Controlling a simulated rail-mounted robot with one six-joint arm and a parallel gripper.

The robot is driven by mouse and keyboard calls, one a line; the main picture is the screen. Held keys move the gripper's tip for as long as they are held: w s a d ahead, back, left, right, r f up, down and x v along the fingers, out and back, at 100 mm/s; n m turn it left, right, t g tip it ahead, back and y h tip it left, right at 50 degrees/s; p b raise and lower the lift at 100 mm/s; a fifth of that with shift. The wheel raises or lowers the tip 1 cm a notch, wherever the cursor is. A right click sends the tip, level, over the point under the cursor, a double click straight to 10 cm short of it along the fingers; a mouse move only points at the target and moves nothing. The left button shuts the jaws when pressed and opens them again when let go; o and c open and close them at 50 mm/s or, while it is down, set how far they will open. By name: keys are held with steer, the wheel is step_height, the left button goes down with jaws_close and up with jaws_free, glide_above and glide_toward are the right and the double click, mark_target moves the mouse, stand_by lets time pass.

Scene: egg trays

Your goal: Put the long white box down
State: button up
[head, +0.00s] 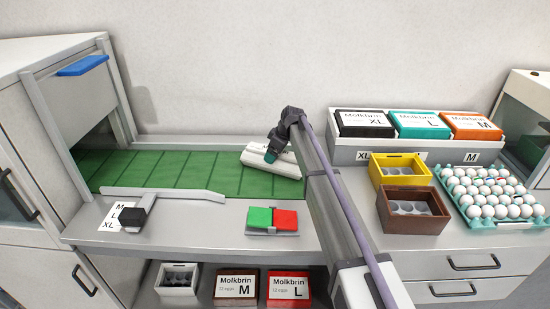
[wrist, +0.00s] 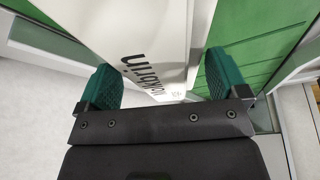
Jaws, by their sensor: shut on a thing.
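The long white box (head: 257,162) is at the right end of the green belt (head: 150,172) in the head view, lying at a slant to it. My gripper (head: 271,157) is shut on the box from above. In the wrist view, the white box (wrist: 150,35) with dark lettering sits between the green fingers of my gripper (wrist: 163,82). I cannot tell whether the underside of the box touches the belt. My arm hides part of the area to the right of the box.
A grey rail (head: 163,192) runs along the belt's front edge. Green and red buttons (head: 272,219) sit in front on the counter. To the right are a yellow carton (head: 403,165), a brown carton (head: 413,222) and a tray of eggs (head: 487,224).

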steer(key=o, duration=1.1)
steer(key=shift+o, duration=0.2)
steer(key=p+v, duration=1.1)
steer(key=v, duration=0.1)
steer(key=s+d+m+h, duration=0.1)
steer(key=s+d+m, duration=0.3)
steer(key=s, duration=0.9)
steer(key=s+d+m+g+h, duration=0.1)
steer(key=s+d+m+h, duration=0.1)
steer(key=s+d+m, duration=0.3)
steer(key=s+d+f+m+h, duration=0.1)
steer(key=s+d+m, duration=0.4)
steer(key=s+d, duration=0.6)
steer(key=s, duration=1.2)
steer(key=shift+d, duration=0.3)
